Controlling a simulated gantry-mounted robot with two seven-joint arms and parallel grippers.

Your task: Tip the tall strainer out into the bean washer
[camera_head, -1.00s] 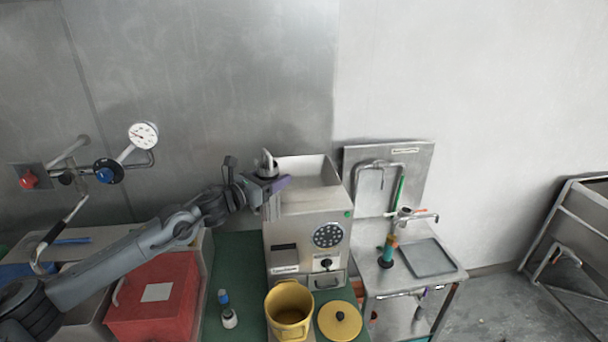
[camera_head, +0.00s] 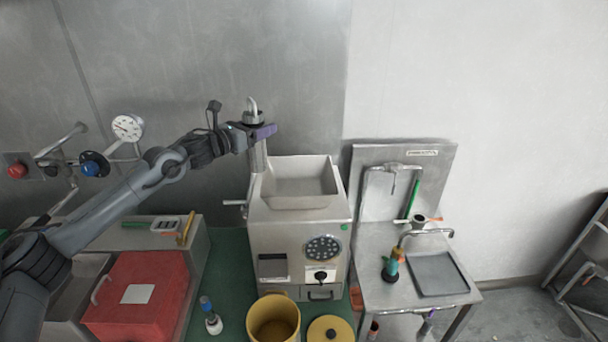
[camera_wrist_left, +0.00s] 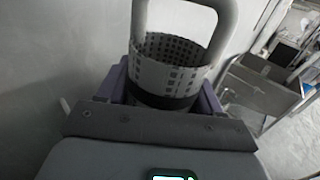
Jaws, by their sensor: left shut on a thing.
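The tall strainer (camera_head: 258,157) is a slim grey metal cylinder with a looped handle on top. My left gripper (camera_head: 259,133), with purple fingers, is shut on it near the top and holds it upright. In the left wrist view the strainer (camera_wrist_left: 172,68) shows its perforated wall, dark band and handle between the fingers; its contents cannot be made out. In the head view it stands at the left edge of the open hopper (camera_head: 300,203) of a steel machine (camera_head: 300,245). No readable label shows whether this machine is the bean washer. My right gripper is out of view.
A yellow pot (camera_head: 273,320) and a yellow lid (camera_head: 331,329) are in front of the machine. A red box (camera_head: 137,300) is at the left. A steel stand with a tap and a grey tray (camera_head: 437,274) is at the right. The wall is close behind.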

